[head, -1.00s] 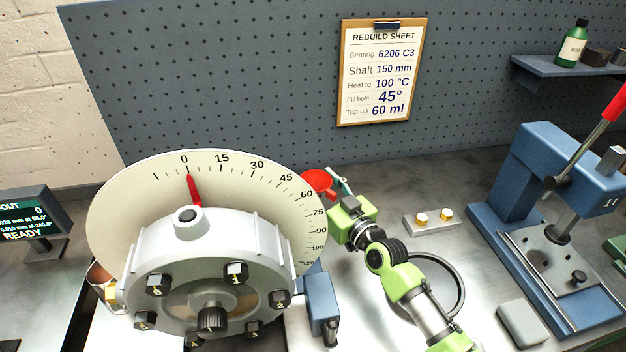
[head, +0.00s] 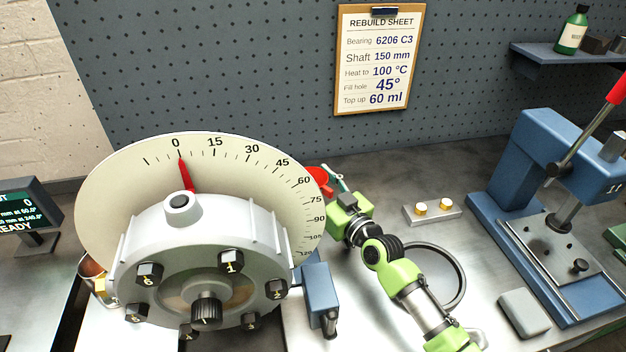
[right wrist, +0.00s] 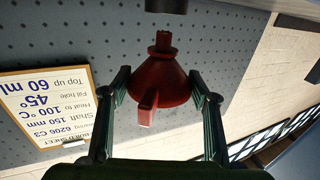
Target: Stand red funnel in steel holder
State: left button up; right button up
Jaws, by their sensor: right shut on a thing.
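The red funnel (head: 318,178) shows just right of the big dial in the head view, partly hidden by the dial's edge. My right gripper (head: 336,184) is shut on it. In the right wrist view the funnel (right wrist: 160,84) sits between both fingers of my right gripper (right wrist: 160,94), its spout toward the top of that upside-down picture. A dark round piece (right wrist: 166,5) lies beyond the spout, cut by the frame edge; I cannot tell whether it is the steel holder. I cannot make out the holder in the head view. My left gripper is out of view.
The housing with the dial (head: 120,175) fills the left front, close to my right gripper. A block with two brass pieces (head: 432,212), a dark ring (head: 462,285) and a blue press (head: 500,180) stand to the right. The rebuild sheet (head: 378,60) hangs behind.

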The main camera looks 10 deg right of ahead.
jog(key=shift+f, duration=0.1)
dwell(0.4)
jog(key=shift+f, duration=0.15)
jog(key=o, duration=1.1)
jog(key=shift+c, duration=0.3)
jog(key=shift+r+p, duration=0.35)
jog(key=shift+r, duration=0.1)
notch_tip(320, 180, up, 8)
jog(key=p, duration=0.7)
jog(key=shift+s, duration=0.1)
